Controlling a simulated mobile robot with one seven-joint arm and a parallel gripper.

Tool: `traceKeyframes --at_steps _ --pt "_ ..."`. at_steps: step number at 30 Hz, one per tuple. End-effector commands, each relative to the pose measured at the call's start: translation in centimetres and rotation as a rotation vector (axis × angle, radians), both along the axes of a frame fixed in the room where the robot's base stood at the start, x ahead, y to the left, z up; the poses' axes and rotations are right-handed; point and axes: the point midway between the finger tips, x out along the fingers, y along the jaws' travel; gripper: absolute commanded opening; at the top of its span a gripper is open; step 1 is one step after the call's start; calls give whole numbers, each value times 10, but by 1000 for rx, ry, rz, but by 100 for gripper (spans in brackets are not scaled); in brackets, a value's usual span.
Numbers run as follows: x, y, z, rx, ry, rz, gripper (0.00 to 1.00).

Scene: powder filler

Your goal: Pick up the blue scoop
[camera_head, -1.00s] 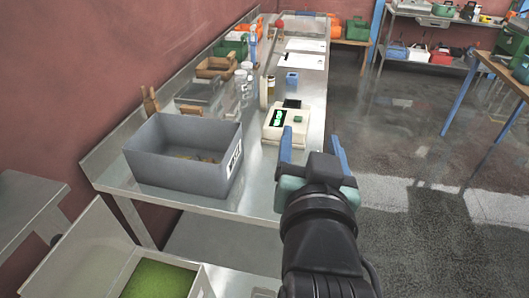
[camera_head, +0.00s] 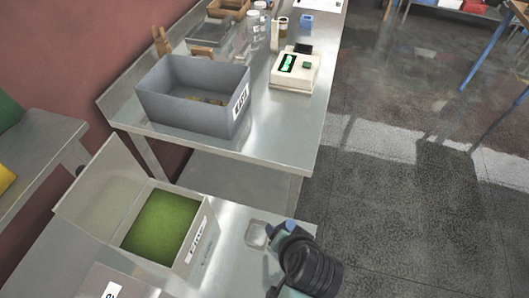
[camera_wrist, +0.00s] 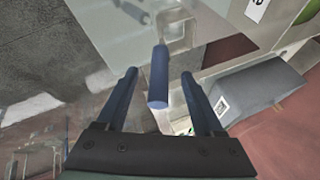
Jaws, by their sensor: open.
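The blue scoop shows in the wrist view, its round blue handle (camera_wrist: 159,78) pointing toward my gripper and its clear, square-looking pan (camera_wrist: 176,31) beyond. In the head view, the scoop's pan (camera_head: 257,234) lies on the metal table just left of my gripper; the handle is not clearly visible there. My gripper (camera_wrist: 160,75) is open, with a dark blue finger on each side of the handle in the picture and gaps on both sides. I cannot tell whether the handle is at fingertip depth.
An open box of green powder (camera_head: 162,222) stands left on the near table (camera_head: 235,262). A grey bin (camera_head: 193,98) and a scale (camera_head: 295,70) stand on the bench behind. Open floor (camera_head: 410,200) lies to the right.

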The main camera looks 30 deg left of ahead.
Motion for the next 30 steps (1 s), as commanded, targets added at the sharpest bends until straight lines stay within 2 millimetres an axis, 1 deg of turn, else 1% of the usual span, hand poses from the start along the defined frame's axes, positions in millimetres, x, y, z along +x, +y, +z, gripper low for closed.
traceKeyframes --at_steps 5,9,13,17,23,26,30 --pt "9 6 -9 -1 1 2 69" --pt "19 12 -22 -1 0 2 69" --pt "24 17 -36 -1 1 1 69" --pt "25 18 -41 -1 -1 0 69" --pt "26 19 -41 -1 -1 0 69" --pt "26 19 -41 -1 -2 0 53" --pt "26 18 -41 -1 -2 0 28"
